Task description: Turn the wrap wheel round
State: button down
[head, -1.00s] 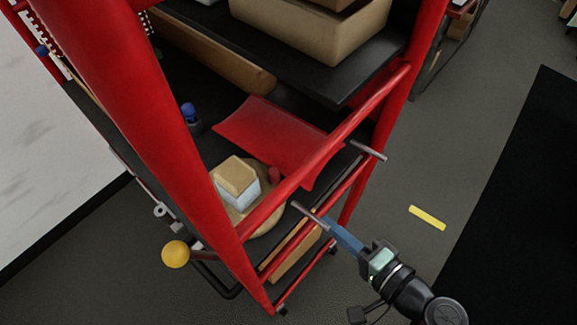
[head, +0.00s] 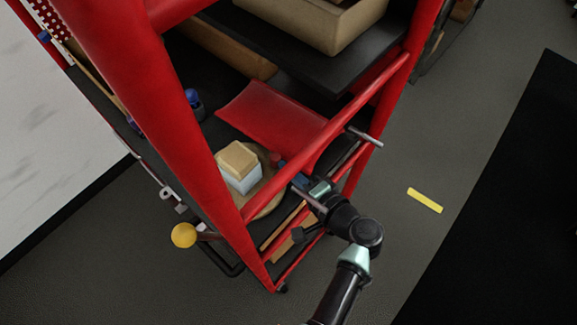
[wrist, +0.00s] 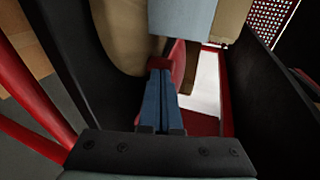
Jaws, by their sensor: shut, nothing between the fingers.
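The wrap wheel, a round tan disc (head: 268,199), lies flat on the dark lower shelf of the red rack. It also shows at the upper left in the wrist view (wrist: 119,38). A pale blue and tan box (head: 240,167) stands on it. A small red peg (head: 276,159) is at the wheel's far right edge. My gripper (head: 297,180) reaches in over the rack's front, its blue fingers together with nothing between them. In the wrist view the fingertips (wrist: 160,72) are right at the red peg (wrist: 157,63); whether they touch it I cannot tell.
A red rack bar (head: 330,132) slants above my gripper, and grey pegs (head: 366,137) stick out in front. A red sheet (head: 270,115) lies behind the wheel. A blue-capped bottle (head: 194,103) stands further left.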

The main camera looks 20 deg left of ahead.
dwell(0.3)
jog(key=b, duration=0.1)
jog(key=w+n+g+y+b, duration=0.1)
jog(key=b, duration=0.1)
jog(key=shift+w+a+f, duration=0.15)
jog(key=shift+a+f, duration=0.1)
jog(key=shift+a, duration=0.05)
jog(key=shift+w+a+r+n+g+b, duration=0.2)
jog(key=shift+w+a+n+g+b, duration=0.15)
jog(key=shift+w+a+b, duration=0.2)
jog(key=shift+d, duration=0.1)
jog(key=shift+d, duration=0.1)
